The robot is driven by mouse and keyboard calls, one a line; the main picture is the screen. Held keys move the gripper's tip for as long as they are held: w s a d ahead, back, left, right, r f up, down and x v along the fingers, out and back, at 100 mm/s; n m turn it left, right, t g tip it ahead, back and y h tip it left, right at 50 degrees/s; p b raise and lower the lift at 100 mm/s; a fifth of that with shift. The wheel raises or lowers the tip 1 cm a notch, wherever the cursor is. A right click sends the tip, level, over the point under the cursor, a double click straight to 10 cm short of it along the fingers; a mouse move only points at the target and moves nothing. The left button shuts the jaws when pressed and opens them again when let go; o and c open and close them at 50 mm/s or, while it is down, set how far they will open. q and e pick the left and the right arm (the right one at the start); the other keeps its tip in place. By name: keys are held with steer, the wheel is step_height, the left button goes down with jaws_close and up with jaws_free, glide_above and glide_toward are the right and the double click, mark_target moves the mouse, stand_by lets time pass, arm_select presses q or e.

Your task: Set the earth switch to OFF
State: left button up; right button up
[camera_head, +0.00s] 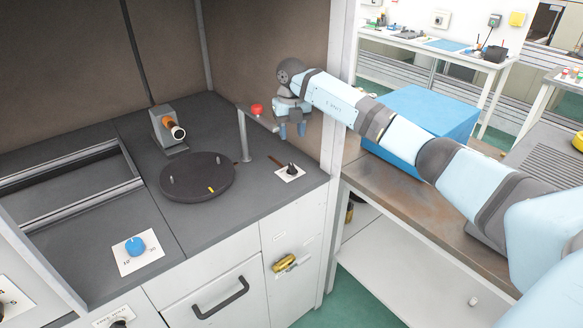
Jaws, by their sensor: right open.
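A small black switch (291,169) stands on a white plate near the right front corner of the dark worktop. Its label is too small to read, so I cannot tell from it whether this is the earth switch or how it is set. My right gripper (292,131) is open, with its fingers pointing down. It appears above and apart from the black switch, near the enclosure's right side. My left gripper is not in view.
A red knob-like part (257,109) on a grey post (245,136) stands left of my right gripper. A round dark turntable (198,184), a blue dial (136,246) and a torch-like holder (170,128) occupy the worktop. The enclosure's white upright (337,110) is close to my right arm.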

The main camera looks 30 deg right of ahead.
mark_target(292, 165)
step_height(292, 165, down, 12)
steer(key=shift+r, duration=0.15)
stand_by(0.3)
jaws_close()
